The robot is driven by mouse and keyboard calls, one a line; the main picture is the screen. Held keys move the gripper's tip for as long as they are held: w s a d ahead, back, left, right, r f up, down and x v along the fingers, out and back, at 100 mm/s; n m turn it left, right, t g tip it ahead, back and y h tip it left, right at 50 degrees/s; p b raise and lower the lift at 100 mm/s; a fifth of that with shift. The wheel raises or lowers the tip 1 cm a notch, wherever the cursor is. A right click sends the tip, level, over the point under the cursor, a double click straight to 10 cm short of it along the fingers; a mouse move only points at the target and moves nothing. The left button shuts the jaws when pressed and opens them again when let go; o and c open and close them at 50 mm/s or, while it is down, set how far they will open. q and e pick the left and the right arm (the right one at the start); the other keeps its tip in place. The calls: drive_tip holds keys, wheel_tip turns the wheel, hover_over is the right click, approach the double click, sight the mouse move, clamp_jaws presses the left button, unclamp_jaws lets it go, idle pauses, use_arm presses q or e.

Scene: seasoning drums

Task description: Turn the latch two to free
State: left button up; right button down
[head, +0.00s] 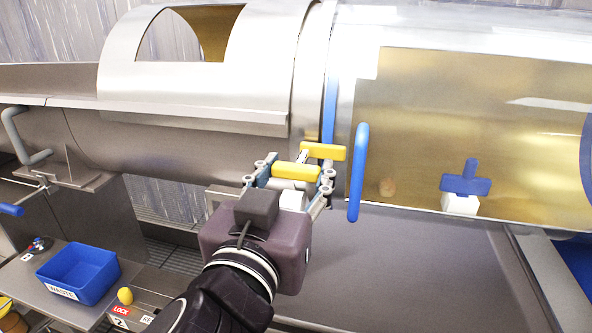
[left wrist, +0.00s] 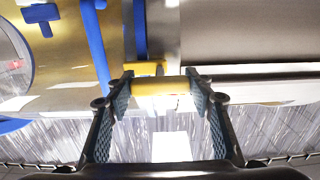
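A yellow bar handle (head: 297,171) is at the seam of the metal drum. It also shows in the left wrist view (left wrist: 160,87). My left gripper (head: 294,178) has one finger at each end of this bar. The bar fills the gap between the finger pads (left wrist: 160,90), so the gripper looks shut on it lengthwise. A second yellow bar (head: 324,151) lies just behind, close to the first. A white block (head: 293,200) shows below the held bar. A blue T-shaped latch (head: 466,180) stands on a white block to the right. My right gripper is not in view.
A long blue handle (head: 357,172) stands upright just right of the gripper. A steel drum cover (head: 205,85) is at left, with a crank (head: 24,140) beyond. A blue waste bin (head: 78,272) sits on a low table at lower left.

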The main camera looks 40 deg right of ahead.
use_arm(q)
drive_tip(key=c, duration=0.4)
drive_tip(key=shift+o, duration=0.2)
drive_tip(key=m, duration=0.4)
drive_tip(key=shift+m+p, duration=0.3)
drive_tip(key=shift+p, duration=0.1)
drive_tip(key=m+p, duration=0.1)
drive_tip(key=m, duration=0.3)
drive_tip(key=shift+m, duration=0.3)
drive_tip(key=m, duration=0.5)
drive_tip(key=shift+p, duration=0.35)
drive_tip(key=shift+m, duration=1.8)
drive_tip(key=o, duration=1.2)
